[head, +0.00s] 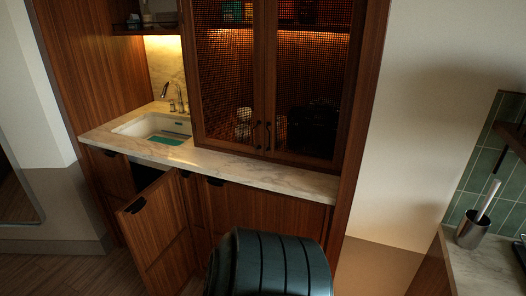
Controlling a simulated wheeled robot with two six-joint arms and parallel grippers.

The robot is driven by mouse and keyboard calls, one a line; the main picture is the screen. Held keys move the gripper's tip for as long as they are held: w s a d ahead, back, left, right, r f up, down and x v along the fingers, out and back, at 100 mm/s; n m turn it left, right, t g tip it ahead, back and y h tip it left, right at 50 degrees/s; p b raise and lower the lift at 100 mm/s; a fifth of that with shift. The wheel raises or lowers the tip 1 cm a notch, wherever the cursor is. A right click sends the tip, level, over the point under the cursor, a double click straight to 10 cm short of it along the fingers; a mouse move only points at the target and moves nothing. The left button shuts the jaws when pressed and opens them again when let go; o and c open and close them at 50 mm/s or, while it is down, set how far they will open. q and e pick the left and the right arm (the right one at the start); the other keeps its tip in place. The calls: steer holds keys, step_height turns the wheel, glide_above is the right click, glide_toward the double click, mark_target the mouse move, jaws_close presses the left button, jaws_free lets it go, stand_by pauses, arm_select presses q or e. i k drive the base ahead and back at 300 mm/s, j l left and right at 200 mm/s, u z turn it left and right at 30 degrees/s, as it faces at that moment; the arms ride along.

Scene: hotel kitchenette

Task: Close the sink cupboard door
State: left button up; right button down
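The sink cupboard door (160,236) is a brown wooden panel below the counter at the left. It stands open, swung out into the room, with a dark pull (135,205) near its top left corner. A dark opening shows behind its top edge, under the white sink (128,128). The door's lower end is cut off near the bottom of the picture. Neither of my grippers shows in the head view.
A dark green ribbed rounded thing, perhaps a chair back (270,266), stands in front of the counter (265,177), right of the open door. Wooden floor (70,275) is clear at lower left. A side counter (480,262) with a metal pot (472,231) is at right.

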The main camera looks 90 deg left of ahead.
mark_target(153, 225)
steer(key=u, duration=2.15)
steer(key=j, duration=0.05)
